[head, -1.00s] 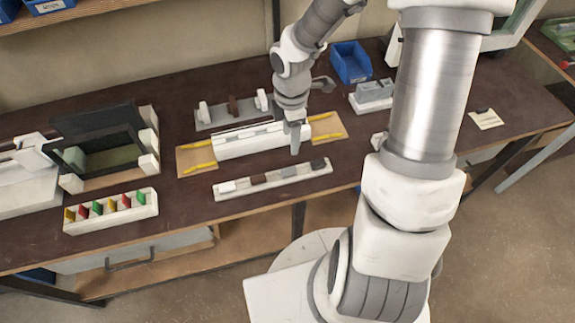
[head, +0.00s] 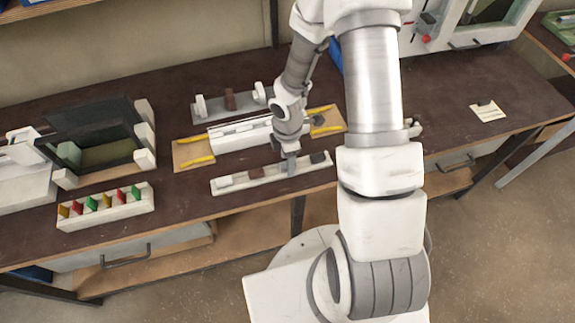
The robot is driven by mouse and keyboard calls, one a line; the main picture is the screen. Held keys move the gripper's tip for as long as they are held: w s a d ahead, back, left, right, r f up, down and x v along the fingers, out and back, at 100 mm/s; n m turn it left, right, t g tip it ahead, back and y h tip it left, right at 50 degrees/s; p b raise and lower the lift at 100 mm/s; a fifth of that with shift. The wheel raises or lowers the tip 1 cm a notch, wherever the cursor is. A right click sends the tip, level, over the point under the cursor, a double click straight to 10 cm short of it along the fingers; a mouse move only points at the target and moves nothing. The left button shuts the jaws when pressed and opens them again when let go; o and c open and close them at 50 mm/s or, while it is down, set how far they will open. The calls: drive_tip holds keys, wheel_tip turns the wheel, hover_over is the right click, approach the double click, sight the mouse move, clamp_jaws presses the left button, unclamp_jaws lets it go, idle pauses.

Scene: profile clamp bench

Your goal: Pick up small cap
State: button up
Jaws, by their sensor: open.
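A long pale strip holder (head: 238,187) lies near the front of the bench and carries a row of small pieces. A light piece (head: 225,181) is at its left, another piece (head: 256,173) follows, and a dark piece (head: 318,157) is at its right end. I cannot tell which one is the small cap. My gripper (head: 289,168) points down at the holder, right of its middle, over the place of a grey piece. It is open; its fingers hide most of that spot, and contact cannot be told.
Behind the holder stands a white profile fixture (head: 235,137) between wooden pads with yellow strips (head: 195,160). A grey rack (head: 210,107) is further back. A block with coloured tabs (head: 105,207) and a dark frame (head: 95,140) are at left.

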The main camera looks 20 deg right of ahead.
drive_tip(key=shift+f, duration=0.2)
clamp_jaws()
drive_tip(key=shift+r, duration=0.15)
idle(0.3)
